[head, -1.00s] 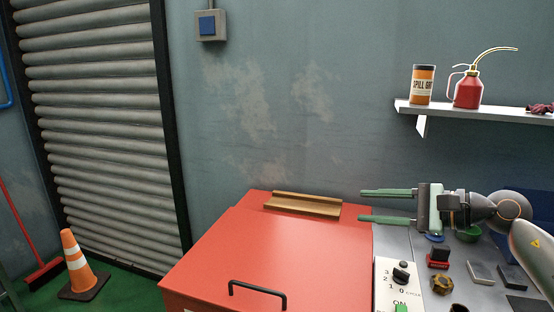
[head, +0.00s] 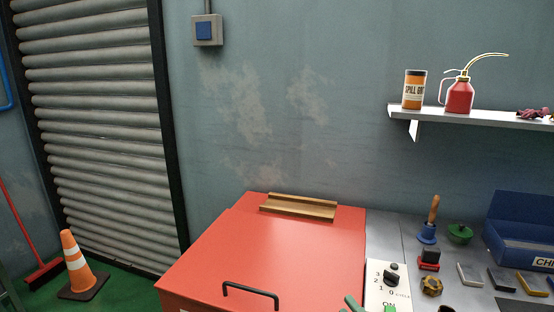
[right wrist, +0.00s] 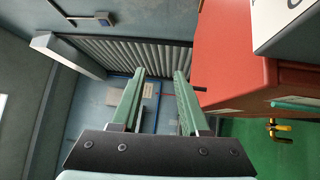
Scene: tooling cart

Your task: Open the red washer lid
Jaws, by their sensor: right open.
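The red washer lid (head: 270,245) is shut and lies flat on the washer at the bottom middle of the head view. A black bar handle (head: 250,291) is at its front edge. My right gripper (head: 354,303) shows only as green finger parts at the bottom edge of the head view, right of the handle. In the right wrist view my right gripper (right wrist: 160,73) is open with nothing between its fingers. The red washer (right wrist: 235,50) is to the right of the fingers there, apart from them. My left gripper is not in view.
A wooden channel-shaped piece (head: 299,206) lies on the back of the lid. A control panel with a dial (head: 391,277) is right of the lid. An orange cone (head: 76,262) stands left.

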